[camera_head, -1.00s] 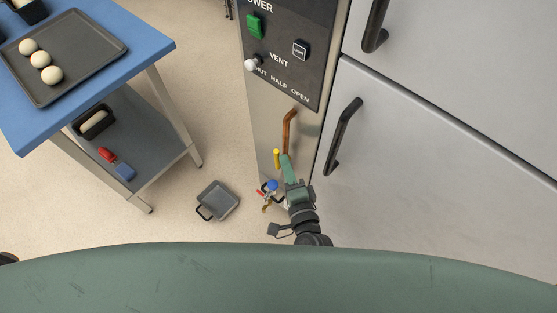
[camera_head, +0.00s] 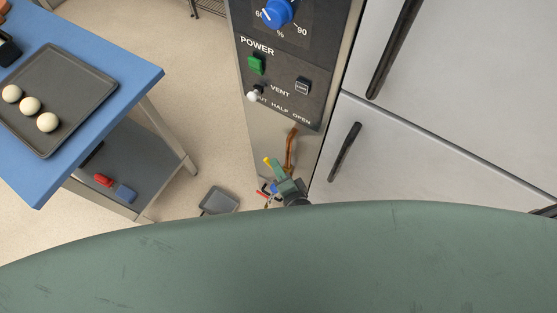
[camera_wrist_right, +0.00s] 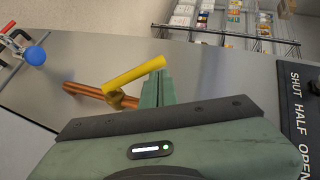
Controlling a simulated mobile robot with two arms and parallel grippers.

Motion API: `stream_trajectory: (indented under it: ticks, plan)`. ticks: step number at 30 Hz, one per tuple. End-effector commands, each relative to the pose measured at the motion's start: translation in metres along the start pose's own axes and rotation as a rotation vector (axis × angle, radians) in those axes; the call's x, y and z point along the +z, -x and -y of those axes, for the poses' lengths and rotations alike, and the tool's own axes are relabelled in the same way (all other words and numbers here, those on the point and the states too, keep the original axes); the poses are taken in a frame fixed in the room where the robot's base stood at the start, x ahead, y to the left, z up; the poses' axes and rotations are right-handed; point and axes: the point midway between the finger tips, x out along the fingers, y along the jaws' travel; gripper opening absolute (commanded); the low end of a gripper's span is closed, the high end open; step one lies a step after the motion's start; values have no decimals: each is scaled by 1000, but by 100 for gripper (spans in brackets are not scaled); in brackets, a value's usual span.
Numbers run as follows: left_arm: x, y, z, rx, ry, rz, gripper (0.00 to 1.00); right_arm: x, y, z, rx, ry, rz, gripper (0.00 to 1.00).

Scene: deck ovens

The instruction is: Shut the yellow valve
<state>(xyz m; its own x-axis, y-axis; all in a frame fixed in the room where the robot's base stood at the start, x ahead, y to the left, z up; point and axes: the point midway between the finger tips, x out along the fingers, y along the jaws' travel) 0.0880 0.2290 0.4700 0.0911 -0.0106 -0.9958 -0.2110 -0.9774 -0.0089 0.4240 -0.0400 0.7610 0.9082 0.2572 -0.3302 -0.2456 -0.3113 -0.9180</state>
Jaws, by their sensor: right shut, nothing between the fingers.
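The yellow valve (camera_head: 267,160) is a lever handle on a copper pipe (camera_head: 291,143) low on the oven's front panel. In the right wrist view the yellow valve (camera_wrist_right: 135,74) sticks out at an angle from the copper pipe (camera_wrist_right: 88,92). My right gripper (camera_head: 274,167) is shut and empty. In the right wrist view its fingertips (camera_wrist_right: 158,78) are right by the lever's free end, touching it or nearly so; I cannot tell which. In the head view the gripper hides part of the lever and pipe. My left gripper is not in view.
A blue-handled valve (camera_wrist_right: 35,56) and a red handle (camera_wrist_right: 8,27) sit beside the yellow one. The control panel (camera_head: 285,75) is above. A blue-topped table (camera_head: 140,85) with a dough tray (camera_head: 75,90) stands left. A grey pan (camera_head: 219,201) lies on the floor.

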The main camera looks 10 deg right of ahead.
Motion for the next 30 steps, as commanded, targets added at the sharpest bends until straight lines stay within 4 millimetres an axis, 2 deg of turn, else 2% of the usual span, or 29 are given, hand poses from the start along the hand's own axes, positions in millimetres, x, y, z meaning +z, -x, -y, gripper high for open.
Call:
stream_trajectory:
  ticks: [19, 30]
  plan:
    - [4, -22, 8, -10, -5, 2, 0, 22, -30, -8, -2, -2, -1, 0]
    - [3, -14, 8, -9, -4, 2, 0, 19, -27, -1, -2, -1, -1, 0]
